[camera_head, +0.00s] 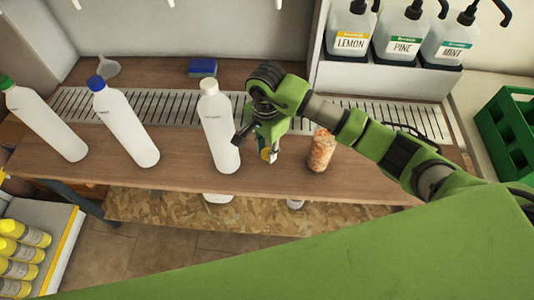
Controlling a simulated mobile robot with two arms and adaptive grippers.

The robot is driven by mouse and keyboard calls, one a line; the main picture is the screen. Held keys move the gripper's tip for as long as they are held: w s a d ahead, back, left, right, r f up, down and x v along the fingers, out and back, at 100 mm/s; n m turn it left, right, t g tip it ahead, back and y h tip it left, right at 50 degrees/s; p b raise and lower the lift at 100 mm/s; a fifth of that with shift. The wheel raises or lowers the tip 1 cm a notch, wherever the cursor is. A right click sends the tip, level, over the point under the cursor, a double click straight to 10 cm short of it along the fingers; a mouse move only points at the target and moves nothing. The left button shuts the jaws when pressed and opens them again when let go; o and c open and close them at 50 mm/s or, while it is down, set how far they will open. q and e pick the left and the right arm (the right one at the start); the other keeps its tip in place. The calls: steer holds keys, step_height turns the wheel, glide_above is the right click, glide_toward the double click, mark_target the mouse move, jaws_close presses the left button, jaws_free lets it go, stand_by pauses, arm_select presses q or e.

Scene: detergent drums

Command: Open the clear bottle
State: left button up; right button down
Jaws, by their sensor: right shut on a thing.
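Three tall, pale bottles stand on the brown wooden bench. One has a green cap (45,122), one a blue cap (125,123) and one a white cap (214,115). None looks see-through, so I cannot tell by looks which is the clear bottle. All their caps are on. My right gripper (255,143) is just right of the white-capped bottle, with a dark finger close to its side. It is shut on a small yellow-and-blue thing (264,154), mostly hidden by the fingers. I cannot tell whether the finger touches the bottle. My left gripper is out of view.
A speckled orange cylinder (321,150) stands right of the gripper. A blue sponge (203,67) lies behind. A slotted drain (175,108) crosses the bench. Pump bottles labelled LEMON (350,43), PINE (398,47) and MINT (453,49) stand at upper right; a green crate (510,122) is at far right.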

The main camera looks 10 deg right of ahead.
mark_target(267, 162)
step_height(267, 162, down, 2)
steer(key=shift+s+f+p, duration=0.15)
steer(key=shift+f+p, duration=0.05)
steer(key=shift+p, duration=0.15)
steer(key=shift+f, duration=0.2)
steer(key=shift+f, duration=0.1)
steer(key=shift+f+b, duration=0.15)
steer(key=shift+b, duration=0.15)
steer(key=c, duration=1.8)
jaws_free()
steer(key=shift+o, duration=0.2)
